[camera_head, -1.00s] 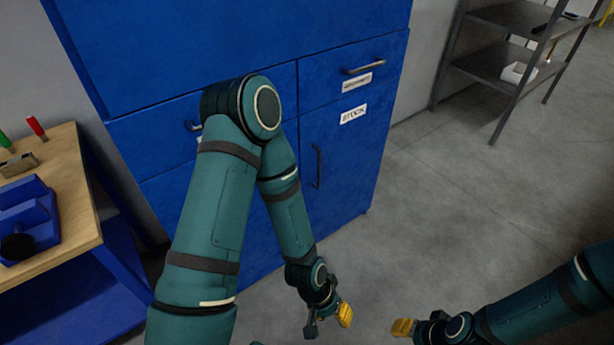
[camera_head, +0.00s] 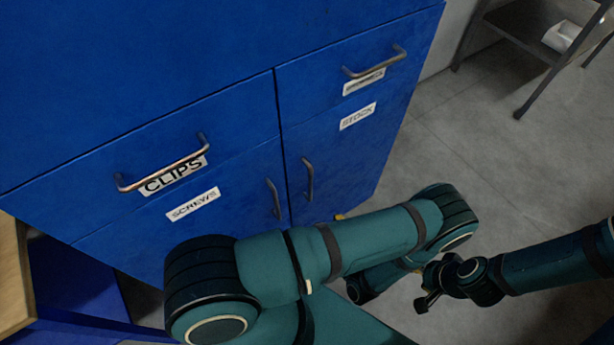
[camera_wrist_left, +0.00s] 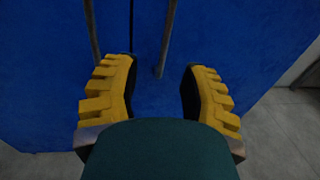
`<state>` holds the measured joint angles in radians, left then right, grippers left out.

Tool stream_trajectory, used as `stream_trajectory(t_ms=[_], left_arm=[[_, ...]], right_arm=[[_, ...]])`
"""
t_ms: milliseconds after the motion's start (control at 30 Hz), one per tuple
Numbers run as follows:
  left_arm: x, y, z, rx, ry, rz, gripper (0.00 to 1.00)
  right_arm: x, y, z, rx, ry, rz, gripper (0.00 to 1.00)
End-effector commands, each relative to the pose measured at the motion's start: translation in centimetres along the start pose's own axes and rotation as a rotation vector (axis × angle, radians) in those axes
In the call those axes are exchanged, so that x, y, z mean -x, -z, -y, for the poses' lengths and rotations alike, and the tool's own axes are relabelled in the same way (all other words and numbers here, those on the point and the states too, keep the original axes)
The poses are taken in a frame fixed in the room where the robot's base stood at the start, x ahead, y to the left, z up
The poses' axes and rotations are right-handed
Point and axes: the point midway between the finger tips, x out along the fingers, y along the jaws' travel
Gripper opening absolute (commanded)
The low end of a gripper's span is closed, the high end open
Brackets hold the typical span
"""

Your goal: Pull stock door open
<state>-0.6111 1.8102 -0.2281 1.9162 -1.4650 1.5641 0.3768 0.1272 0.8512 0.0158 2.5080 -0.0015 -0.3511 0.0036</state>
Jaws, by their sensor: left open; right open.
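The blue stock door (camera_head: 340,165) is shut, with a "STOCK" label and a vertical metal handle (camera_head: 308,178) near its left edge. My left gripper (camera_wrist_left: 160,80) is open and faces the cabinet front; in the head view my forearm hides most of it, leaving a small yellow bit beside the door. In the left wrist view, one upright handle bar (camera_wrist_left: 167,40), apparently the stock handle, shows ahead between the yellow fingers. Another bar (camera_wrist_left: 92,28) shows beyond the left finger. Neither is gripped. My right gripper (camera_head: 426,292) is open and empty over the floor at right.
The screws door handle (camera_head: 273,198) stands close left of the stock handle. Drawer handles (camera_head: 162,165) (camera_head: 375,62) jut out above. A wooden bench (camera_head: 14,275) is at left, a grey shelf rack (camera_head: 525,45) at back right. The floor (camera_head: 490,160) right of the cabinet is clear.

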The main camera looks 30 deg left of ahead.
Motion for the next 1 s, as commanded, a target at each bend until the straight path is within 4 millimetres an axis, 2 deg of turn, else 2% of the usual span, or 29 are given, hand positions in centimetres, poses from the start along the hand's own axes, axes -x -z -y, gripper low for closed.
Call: stream_trajectory(t_ms=[167, 700, 800, 1000], left_arm=[[-0.8, -0.2, 0.8, 0.005, 0.047, 0.028, 0.43], [-10.6, -0.4, 1.1, 0.005, 0.039, 0.026, 0.43], [-11.9, -0.4, 1.1, 0.005, 0.039, 0.024, 0.43], [-13.4, -0.5, 1.2, 0.003, 0.040, 0.025, 0.43]], right_arm=[[0.0, 0.0, 0.0, -0.001, 0.000, 0.000, 0.47], [-0.7, 0.1, -0.3, 0.000, 0.000, -0.004, 0.47], [-0.8, 0.1, -0.3, 0.000, 0.000, -0.005, 0.47], [-0.9, 0.1, -0.4, 0.001, 0.000, -0.006, 0.47]])
